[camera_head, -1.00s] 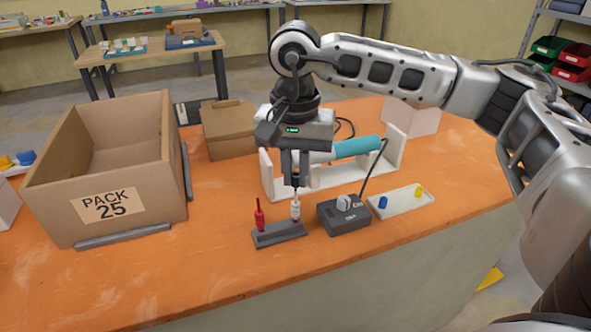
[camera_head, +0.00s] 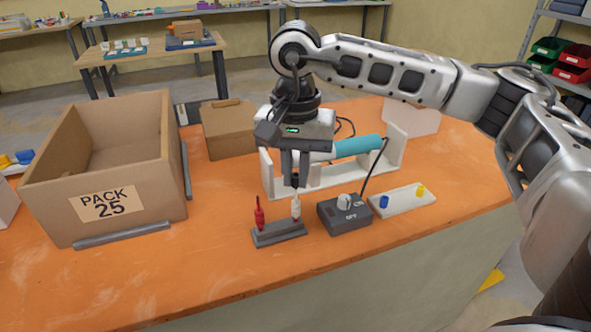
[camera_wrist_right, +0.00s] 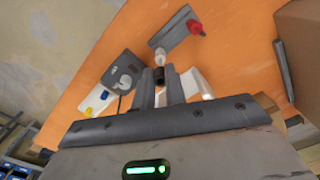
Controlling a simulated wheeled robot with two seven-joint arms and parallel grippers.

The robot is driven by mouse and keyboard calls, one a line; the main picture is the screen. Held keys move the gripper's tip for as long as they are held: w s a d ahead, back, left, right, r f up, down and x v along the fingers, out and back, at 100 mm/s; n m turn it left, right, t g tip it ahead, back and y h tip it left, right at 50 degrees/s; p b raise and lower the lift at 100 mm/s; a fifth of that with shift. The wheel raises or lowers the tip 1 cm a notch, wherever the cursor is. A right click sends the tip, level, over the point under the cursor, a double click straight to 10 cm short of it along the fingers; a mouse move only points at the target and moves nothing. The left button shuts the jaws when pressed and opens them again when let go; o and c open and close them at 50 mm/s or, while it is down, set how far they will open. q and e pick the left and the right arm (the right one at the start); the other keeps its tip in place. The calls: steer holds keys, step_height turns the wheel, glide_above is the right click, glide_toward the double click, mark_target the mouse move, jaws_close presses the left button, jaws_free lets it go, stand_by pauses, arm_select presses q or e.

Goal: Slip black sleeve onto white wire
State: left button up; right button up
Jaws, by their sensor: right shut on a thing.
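My right gripper (camera_head: 295,168) is shut on a small black sleeve (camera_head: 295,181), directly above the white wire (camera_head: 296,208). The white wire stands upright at the right end of a dark grey holder (camera_head: 279,234); a red wire (camera_head: 259,216) stands at its left end. In the right wrist view the black sleeve (camera_wrist_right: 159,76) sits between the fingertips, in line with the white wire (camera_wrist_right: 160,58). The sleeve's lower end is close to the wire's tip; I cannot tell whether they touch. My left gripper is out of view.
A dark control box (camera_head: 344,214) with a knob stands right of the holder, beside a pale tray (camera_head: 404,201) with blue and yellow pieces. A teal cylinder (camera_head: 356,146) rests on a white stand (camera_head: 330,182) behind. A large carton (camera_head: 60,215) stands left.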

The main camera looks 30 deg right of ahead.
steer(key=shift+f+b, duration=1.05)
steer(key=shift+f, duration=0.15)
steer(key=shift+f, duration=0.15)
stand_by(0.3)
steer(key=o, duration=1.2)
